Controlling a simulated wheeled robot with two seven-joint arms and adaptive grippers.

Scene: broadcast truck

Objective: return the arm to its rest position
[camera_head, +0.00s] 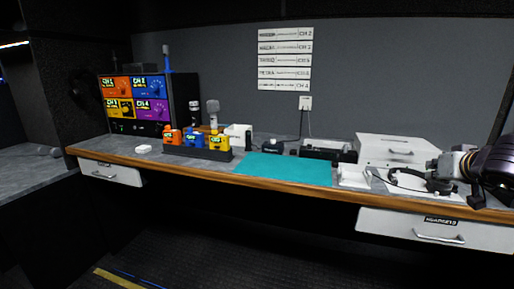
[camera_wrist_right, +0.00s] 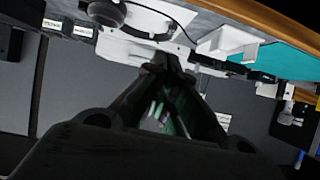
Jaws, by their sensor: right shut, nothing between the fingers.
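My right arm comes in from the right edge of the head view. Its gripper (camera_head: 436,165) is beside the white drawer box and above the headphones at the right end of the desk. In the right wrist view the dark fingers of my right gripper (camera_wrist_right: 165,62) meet at the tips, with nothing between them. The black headphones (camera_head: 410,180) lie on a white surface and show partly in the wrist view (camera_wrist_right: 105,12). My left arm and gripper do not show.
The long desk carries a teal mat (camera_head: 285,169), a white drawer box (camera_head: 395,151), a small white tray (camera_head: 353,177) and a black rack of orange, blue and yellow packs (camera_head: 197,153). A drawer (camera_head: 437,230) is below the right end. The mat is clear.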

